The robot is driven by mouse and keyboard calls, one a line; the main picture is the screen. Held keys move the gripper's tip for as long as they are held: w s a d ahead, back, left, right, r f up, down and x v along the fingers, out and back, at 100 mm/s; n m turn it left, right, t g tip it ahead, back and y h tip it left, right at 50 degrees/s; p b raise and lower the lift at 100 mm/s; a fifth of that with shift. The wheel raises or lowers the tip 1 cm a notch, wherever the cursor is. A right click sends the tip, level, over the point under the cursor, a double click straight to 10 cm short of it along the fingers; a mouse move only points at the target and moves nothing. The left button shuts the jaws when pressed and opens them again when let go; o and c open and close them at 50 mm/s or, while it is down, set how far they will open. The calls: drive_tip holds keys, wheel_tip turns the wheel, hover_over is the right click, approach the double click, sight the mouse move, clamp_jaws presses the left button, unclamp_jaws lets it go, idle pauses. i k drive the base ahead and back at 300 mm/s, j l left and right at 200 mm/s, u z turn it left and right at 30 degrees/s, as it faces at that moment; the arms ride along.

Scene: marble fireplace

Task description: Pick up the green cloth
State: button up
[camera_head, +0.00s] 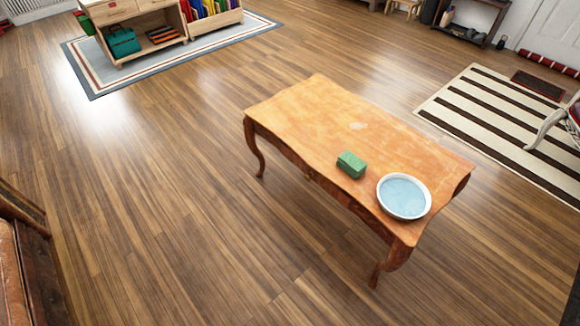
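A small green block-shaped thing (351,165), which looks like the folded green cloth, lies on the wooden table (310,110) near its front edge. It sits just left of a round bowl (404,196) with a white rim and a pale blue inside; a small gap shows between them. My gripper is not in view.
Open wooden floor (190,190) lies left of and in front of the table. A brown upholstered seat (20,260) stands at the lower left. A striped rug (500,125) lies at the right. A wooden shelf unit (140,30) stands on a rug at the back left.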

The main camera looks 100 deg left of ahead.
sight(353, 166)
drive_tip(key=j+u, duration=0.1)
drive_tip(key=u, duration=0.4)
drive_tip(key=k+j+u, duration=0.1)
drive_tip(key=u, duration=0.35)
drive_tip(key=j+u, duration=0.2)
drive_tip(key=u, duration=0.3)
drive_tip(key=j+u, duration=0.15)
drive_tip(key=u, duration=0.3)
drive_tip(key=j+u, duration=0.15)
drive_tip(key=u, duration=0.35)
drive_tip(key=i+j+u, duration=0.1)
drive_tip(key=u, duration=0.35)
drive_tip(key=j+u, duration=0.1)
drive_tip(key=u, duration=0.4)
drive_tip(key=z, duration=0.5)
